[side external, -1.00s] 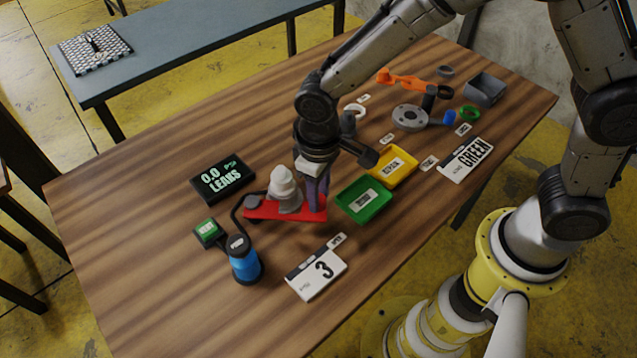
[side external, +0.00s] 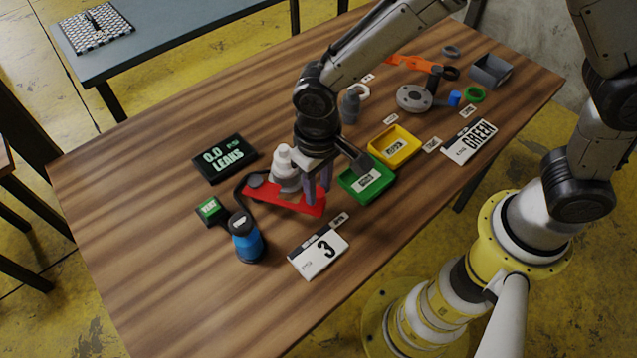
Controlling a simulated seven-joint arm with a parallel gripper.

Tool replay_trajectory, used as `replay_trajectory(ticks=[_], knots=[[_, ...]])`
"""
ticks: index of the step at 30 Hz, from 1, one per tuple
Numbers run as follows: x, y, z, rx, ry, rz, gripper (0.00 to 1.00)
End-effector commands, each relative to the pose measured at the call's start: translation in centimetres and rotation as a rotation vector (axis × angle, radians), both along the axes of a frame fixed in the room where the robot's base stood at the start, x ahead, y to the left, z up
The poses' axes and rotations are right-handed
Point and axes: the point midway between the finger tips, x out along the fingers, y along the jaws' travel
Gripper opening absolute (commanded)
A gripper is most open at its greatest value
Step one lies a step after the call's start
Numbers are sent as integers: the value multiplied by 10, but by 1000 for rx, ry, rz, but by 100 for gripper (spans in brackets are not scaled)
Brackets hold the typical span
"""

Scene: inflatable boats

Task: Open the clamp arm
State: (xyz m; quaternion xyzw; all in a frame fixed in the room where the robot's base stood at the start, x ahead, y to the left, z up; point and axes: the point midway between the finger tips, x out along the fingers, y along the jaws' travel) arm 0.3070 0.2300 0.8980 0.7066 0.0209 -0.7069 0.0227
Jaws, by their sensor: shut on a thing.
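The red clamp arm (side external: 290,198) is a flat bar on the wooden table. The white stepped valve (side external: 284,163) stands upright just behind the bar, close to my fingers. The bar slants from the knob toward the table's front right.
A green tray (side external: 345,192) is close to the right of my gripper, with a yellow tray (side external: 416,146) behind it. The table's left part is clear.

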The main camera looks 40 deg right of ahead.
Motion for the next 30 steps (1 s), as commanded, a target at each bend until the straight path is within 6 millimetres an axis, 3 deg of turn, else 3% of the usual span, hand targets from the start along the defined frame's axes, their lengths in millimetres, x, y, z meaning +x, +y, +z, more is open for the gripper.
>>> replay_trajectory(ticks=[9, 10, 14, 24, 30], knots=[[1, 4, 3, 10, -6, -4, 0], [1, 4, 3, 11, -6, -4, 39], [1, 4, 2, 9, -4, -3, 62], [0, 2, 2, 5, -2, -2, 64], [1, 2, 24, 6, -5, -2, 64]])
